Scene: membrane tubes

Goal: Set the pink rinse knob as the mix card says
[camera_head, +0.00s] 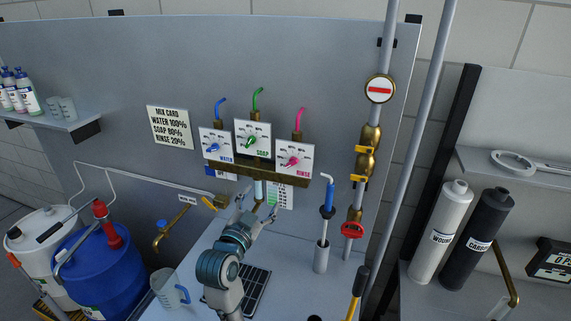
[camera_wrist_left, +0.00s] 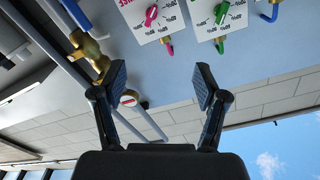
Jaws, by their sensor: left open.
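The pink rinse knob (camera_head: 291,161) sits on a white dial plate, the rightmost of three on the grey panel. It also shows upside down at the top of the left wrist view (camera_wrist_left: 151,16). The mix card (camera_head: 170,127) hangs left of the dials and reads water 100%, soap 80%, rinse 20%. The dial's small scale numbers are too small to read. My left gripper (camera_head: 258,204) is open and empty, below the dials and apart from the pink knob; its two fingers (camera_wrist_left: 161,78) are spread in the wrist view. My right gripper is not in view.
The blue water knob (camera_head: 213,148) and green soap knob (camera_head: 251,142) are left of the pink one. A brown ledge (camera_head: 262,172) runs beneath the dials. Brass pipe fittings (camera_head: 366,158) stand to the right. A blue-topped stick in a holder (camera_head: 321,256) stands below.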

